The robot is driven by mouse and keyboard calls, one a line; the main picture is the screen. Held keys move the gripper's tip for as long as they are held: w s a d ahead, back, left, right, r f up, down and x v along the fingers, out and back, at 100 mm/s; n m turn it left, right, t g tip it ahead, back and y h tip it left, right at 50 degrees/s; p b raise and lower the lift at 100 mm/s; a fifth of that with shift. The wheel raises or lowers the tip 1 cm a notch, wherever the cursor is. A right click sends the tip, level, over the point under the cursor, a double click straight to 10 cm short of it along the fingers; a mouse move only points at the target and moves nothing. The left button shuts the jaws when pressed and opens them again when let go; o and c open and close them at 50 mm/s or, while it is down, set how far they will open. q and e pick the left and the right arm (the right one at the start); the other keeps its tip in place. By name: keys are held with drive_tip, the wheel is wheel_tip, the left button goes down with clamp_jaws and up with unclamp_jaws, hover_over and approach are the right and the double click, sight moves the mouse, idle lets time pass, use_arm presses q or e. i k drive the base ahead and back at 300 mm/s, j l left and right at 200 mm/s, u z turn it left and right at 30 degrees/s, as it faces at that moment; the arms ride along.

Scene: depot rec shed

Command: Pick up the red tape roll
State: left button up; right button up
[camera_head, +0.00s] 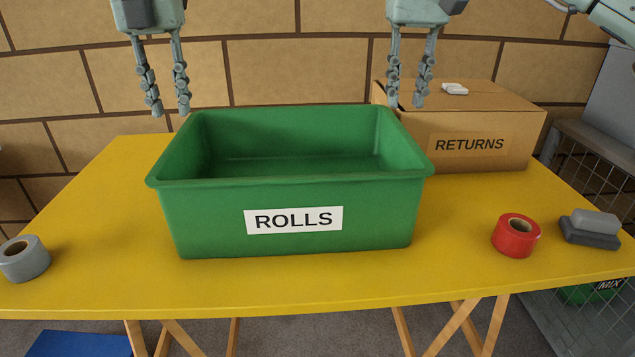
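The red tape roll (516,238) lies on the right part of the yellow table, its hole facing up. My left gripper (171,114) hangs in the air above the back left of the green bin, fingers pointing down, open and empty. My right gripper (405,105) hangs above the bin's back right corner, in front of the cardboard box. Its fingers point down, apart and empty. Both grippers are well away from the red roll.
A green bin (215,222) labelled ROLLS fills the table's middle. A cardboard RETURNS box (475,160) stands behind it at right. A grey two-part block (590,229) sits right of the red roll. A grey tape roll (24,260) is at far left. The yellow table (450,262) is bare between bin and red roll.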

sight(515, 235)
drive_tip(key=k, duration=1.5)
